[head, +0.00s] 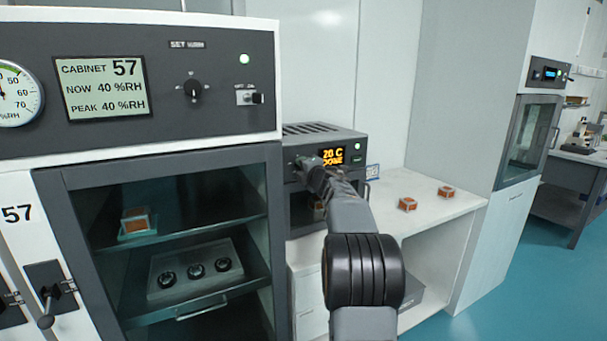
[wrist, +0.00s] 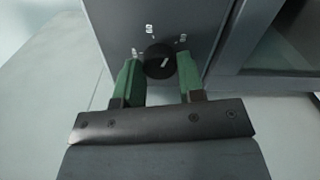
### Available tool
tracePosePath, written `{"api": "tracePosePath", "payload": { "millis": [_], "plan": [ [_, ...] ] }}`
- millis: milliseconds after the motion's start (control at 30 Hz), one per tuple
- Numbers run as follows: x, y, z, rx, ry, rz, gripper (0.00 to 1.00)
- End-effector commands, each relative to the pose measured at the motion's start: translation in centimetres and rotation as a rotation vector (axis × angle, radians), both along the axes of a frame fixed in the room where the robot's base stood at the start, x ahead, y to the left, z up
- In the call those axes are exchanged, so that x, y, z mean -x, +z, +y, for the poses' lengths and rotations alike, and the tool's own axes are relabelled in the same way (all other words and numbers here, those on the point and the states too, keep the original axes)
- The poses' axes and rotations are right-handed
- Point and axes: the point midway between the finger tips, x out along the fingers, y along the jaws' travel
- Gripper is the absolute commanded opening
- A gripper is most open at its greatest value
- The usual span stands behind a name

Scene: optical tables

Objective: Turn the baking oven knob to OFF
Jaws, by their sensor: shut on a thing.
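The baking oven (head: 290,150) is a small dark unit on the white bench in the head view. Its display (head: 333,156) reads 20 C DONE. In the wrist view its round black knob (wrist: 158,58) sits on the grey front panel (wrist: 115,22), with small white labels at its left, top and right. The knob's white mark points up and right, roughly toward the right label; the label words are too blurred to read. My gripper (wrist: 159,72) has its green fingers on either side of the knob and is shut on it. In the head view my arm and gripper (head: 308,165) hide the knob.
A large humidity cabinet (head: 160,170), marked 57, stands close on the left with its own knob (head: 193,88). Another cabinet (head: 528,135) stands farther right.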

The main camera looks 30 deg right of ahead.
Motion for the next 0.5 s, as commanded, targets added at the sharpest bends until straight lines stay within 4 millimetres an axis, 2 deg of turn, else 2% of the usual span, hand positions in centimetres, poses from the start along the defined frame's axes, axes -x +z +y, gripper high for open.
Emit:
{"api": "tracePosePath", "payload": {
  "millis": [500],
  "plan": [
    [0.03,-0.25,-0.05,0.485,-0.002,0.066,0.12]
  ]
}}
